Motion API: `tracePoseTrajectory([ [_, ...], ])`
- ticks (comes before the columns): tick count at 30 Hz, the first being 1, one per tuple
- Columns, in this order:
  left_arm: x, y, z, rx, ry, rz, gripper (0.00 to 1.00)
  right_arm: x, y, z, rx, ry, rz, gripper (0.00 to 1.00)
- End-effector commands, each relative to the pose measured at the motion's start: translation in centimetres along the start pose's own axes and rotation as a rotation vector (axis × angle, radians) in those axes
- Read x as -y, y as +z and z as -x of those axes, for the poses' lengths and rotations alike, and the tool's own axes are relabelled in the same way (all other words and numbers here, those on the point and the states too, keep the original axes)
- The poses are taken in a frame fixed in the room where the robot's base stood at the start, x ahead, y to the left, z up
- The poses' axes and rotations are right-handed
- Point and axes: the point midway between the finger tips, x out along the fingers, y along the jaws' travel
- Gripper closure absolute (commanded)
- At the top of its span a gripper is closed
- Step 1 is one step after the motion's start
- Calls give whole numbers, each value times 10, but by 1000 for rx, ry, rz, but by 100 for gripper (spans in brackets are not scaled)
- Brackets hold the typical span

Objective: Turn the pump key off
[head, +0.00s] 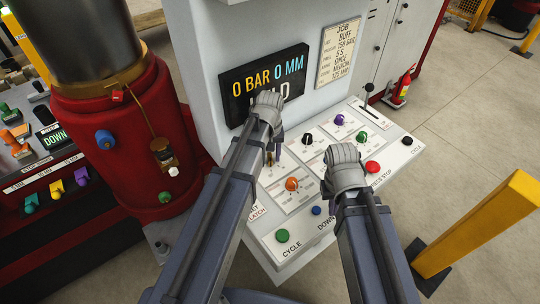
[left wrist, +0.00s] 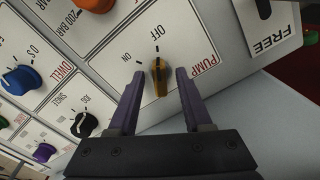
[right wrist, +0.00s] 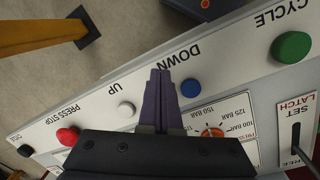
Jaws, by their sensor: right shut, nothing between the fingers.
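The pump key (left wrist: 159,77) is a small brass-yellow key on the white control panel (left wrist: 105,15), beside the red PUMP label. In the left wrist view its upper end points roughly toward the OFF label, with ON to its left; the exact angle is hard to tell. My left gripper (left wrist: 155,95) is open, one purple finger on each side of the key, with gaps showing. In the head view, my left gripper (head: 274,146) mostly covers the key. My right gripper (right wrist: 161,78) is shut and empty above the panel's front edge; it also shows in the head view (head: 333,200).
Near the key are a black knob (head: 307,139), an orange knob (head: 291,184) and a FREE/LATCH lever (right wrist: 295,135). Near my right gripper are a blue DOWN button (right wrist: 191,88) and a red PRESS STOP button (right wrist: 67,136). A yellow post (head: 478,225) stands at right.

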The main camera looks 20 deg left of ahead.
Motion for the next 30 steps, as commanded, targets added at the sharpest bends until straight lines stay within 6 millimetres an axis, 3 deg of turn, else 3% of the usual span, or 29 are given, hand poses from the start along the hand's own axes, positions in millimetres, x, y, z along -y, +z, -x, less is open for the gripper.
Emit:
tracePoseTrajectory([
  [14,0,0,11,0,0,1,50,-1,1,11,0,0,0,100],
  [30,0,0,75,0,0,0,50,-7,4,75,0,-1,-4,100],
])
